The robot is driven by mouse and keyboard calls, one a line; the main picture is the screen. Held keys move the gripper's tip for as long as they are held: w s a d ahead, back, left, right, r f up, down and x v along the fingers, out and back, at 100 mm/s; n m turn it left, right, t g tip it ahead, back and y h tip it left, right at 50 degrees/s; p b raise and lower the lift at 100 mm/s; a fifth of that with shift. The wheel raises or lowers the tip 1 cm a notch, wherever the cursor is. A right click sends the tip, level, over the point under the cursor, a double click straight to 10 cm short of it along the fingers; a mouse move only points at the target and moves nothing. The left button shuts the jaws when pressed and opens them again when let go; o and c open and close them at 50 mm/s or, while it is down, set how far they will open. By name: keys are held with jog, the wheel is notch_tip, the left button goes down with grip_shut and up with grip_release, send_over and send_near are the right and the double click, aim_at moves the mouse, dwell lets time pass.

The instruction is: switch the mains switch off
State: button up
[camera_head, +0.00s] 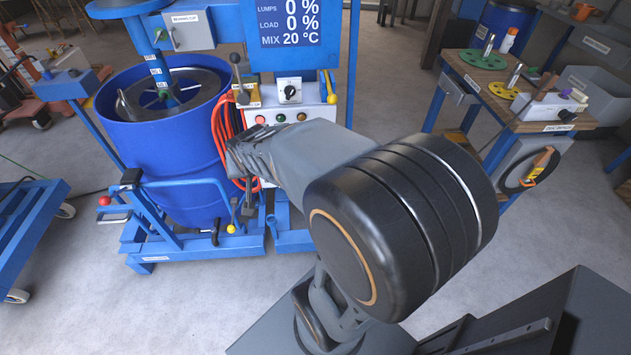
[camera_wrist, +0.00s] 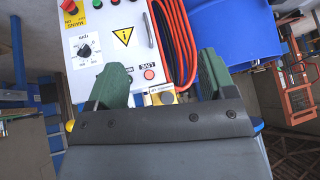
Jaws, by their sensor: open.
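The mains switch (camera_wrist: 70,8), a red knob on a yellow plate lettered MAINS, shows at the top left of the wrist view, partly cut off by the frame edge. Its exact setting cannot be told. In the head view the fingertips are hidden behind my wrist.
The white control panel (camera_wrist: 110,70) also carries a speed dial (camera_wrist: 85,50), a warning label (camera_wrist: 123,37), and a red lamp (camera_wrist: 149,74) beside the LIVE label. Red hoses (camera_wrist: 178,40) hang beside it, next to the blue drum (camera_head: 170,150). A workbench (camera_head: 500,100) stands right.

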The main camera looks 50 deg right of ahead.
jog(key=w+d+f+m+t+h+b, duration=0.1)
jog(key=w+d+f+m+t+b, duration=0.2)
jog(key=d+f, duration=0.45)
jog(key=w+d+f+m+t+h+b, duration=0.1)
jog(key=d+f+m+t+b, duration=0.15)
jog(key=d+f+m, duration=0.45)
jog(key=w+d+f+m+t+h+b, duration=0.1)
jog(key=w+d+f+m+t+b, duration=0.2)
jog(key=d+f, duration=0.5)
jog(key=s+d+f+m+t+h+b, duration=0.4)
jog(key=s+f+m+b, duration=0.3)
jog(key=s+f+m, duration=0.65)
jog(key=shift+n, duration=0.65)
jog(key=x, duration=0.4)
jog(key=f+x, duration=0.1)
jog(key=x, duration=0.4)
jog(key=f+x, duration=0.1)
jog(key=x, duration=0.3)
jog(key=shift+w+r+b, duration=0.1)
jog(key=shift+w+b, duration=0.25)
jog(key=shift+w, duration=0.35)
jog(key=c, duration=0.9)
